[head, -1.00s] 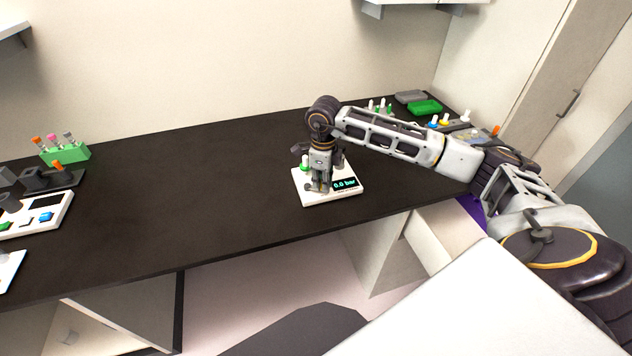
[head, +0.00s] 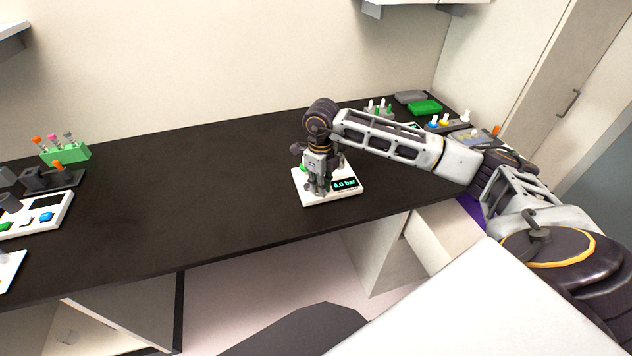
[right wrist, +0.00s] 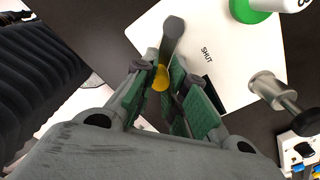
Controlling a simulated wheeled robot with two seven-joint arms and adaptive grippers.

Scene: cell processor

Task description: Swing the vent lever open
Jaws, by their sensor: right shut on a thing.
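The white vent device (head: 312,201) sits on the dark bench, and its display (head: 344,184) reads "0.0 bar". My right gripper (head: 319,191) points down over it and hides much of its left side. In the right wrist view, the dark grey vent lever (right wrist: 172,40) runs from the white plate (right wrist: 215,75) in between my green-padded fingers. A yellow piece (right wrist: 161,78) shows at its near end. The right gripper is shut on the lever. The word "SHUT" is printed on the plate just right of the lever. My left gripper is not in view.
A green-capped part (right wrist: 250,8) and a metal knob (right wrist: 268,88) stand close to the right gripper. A green tube rack (head: 66,153) and a white panel (head: 45,212) are at the left. A green tray (head: 425,107) is at the back right. The bench's middle is clear.

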